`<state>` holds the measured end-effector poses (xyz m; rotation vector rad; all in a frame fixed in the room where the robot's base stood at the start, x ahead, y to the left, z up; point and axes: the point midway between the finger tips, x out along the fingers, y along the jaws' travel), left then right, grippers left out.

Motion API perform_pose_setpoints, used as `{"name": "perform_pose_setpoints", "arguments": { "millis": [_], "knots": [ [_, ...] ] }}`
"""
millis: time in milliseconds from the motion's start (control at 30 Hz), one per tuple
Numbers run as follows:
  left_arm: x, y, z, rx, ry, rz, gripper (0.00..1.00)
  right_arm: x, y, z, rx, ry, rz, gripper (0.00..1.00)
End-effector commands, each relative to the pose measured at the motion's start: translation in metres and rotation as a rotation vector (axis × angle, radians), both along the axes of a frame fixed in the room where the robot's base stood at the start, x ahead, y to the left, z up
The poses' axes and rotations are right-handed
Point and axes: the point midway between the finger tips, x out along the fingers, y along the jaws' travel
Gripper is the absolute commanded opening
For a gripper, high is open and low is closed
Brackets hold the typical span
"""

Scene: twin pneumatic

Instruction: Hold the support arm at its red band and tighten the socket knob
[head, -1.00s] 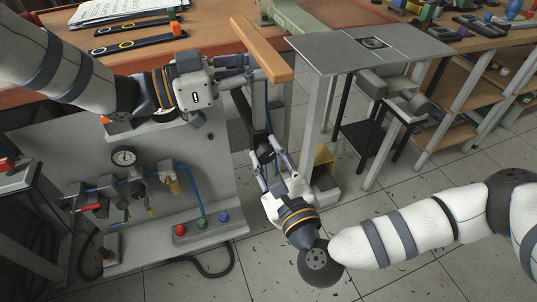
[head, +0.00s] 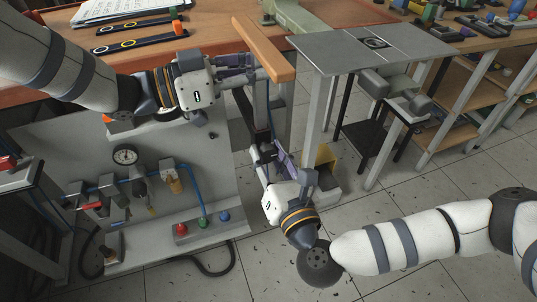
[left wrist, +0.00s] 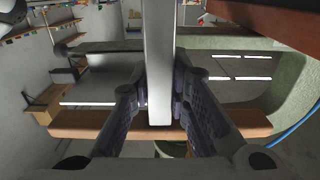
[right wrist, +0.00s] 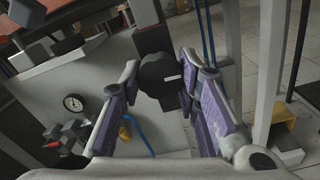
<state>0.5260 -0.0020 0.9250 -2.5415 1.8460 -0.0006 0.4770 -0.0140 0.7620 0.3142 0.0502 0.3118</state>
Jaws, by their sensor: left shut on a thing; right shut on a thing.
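A pale grey bar, the support arm (left wrist: 160,60), runs between the fingers of my left gripper (left wrist: 160,95) in the left wrist view. My left gripper (head: 252,70) is shut on it below the wooden rail in the head view. No red band is visible; the fingers may cover it. A black socket knob (right wrist: 160,75) sits between the purple-padded fingers of my right gripper (right wrist: 163,88). My right gripper (head: 268,152) is shut on the knob at the lower part of the bar. The knob is mostly hidden in the head view.
A grey panel with a gauge (head: 125,155), valves and coloured buttons (head: 202,221) stands left of my right gripper. A wooden rail (head: 262,48) lies close above my left gripper. A grey side table (head: 340,55) stands to the right. Open floor lies in front.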

Motion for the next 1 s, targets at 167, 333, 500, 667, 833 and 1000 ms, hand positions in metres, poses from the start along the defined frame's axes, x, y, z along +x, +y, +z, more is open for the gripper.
{"name": "perform_pose_setpoints", "arguments": {
  "millis": [167, 333, 500, 667, 833, 1000],
  "knots": [
    [0.0001, -0.0001, 0.001, -0.002, -0.002, 0.0, 0.0, -0.0003, 0.0, -0.0004, 0.025, 0.009, 0.0, 0.02],
    [0.0001, -0.0001, 0.001, -0.002, -0.002, 0.0, 0.0, -0.0003, 0.0, -0.0003, 0.032, 0.011, 0.0, 0.02],
    [0.0001, -0.0001, 0.001, -0.002, -0.002, 0.0, 0.0, -0.0003, 0.0, -0.0003, 0.031, 0.011, 0.0, 0.02],
    [0.0001, -0.0001, 0.001, -0.002, -0.002, 0.0, 0.0, -0.0002, 0.0, -0.0002, 0.031, 0.011, 0.0, 0.43],
    [0.0001, -0.0001, 0.001, -0.002, -0.002, 0.0, 0.0, -0.0001, 0.0, 0.0, 0.031, 0.01, 0.0, 0.51],
    [0.0, -0.0001, 0.001, -0.002, -0.002, 0.0, 0.0, -0.0013, -0.0003, 0.0, 0.031, 0.01, 0.0, 0.51]
  ]
}}
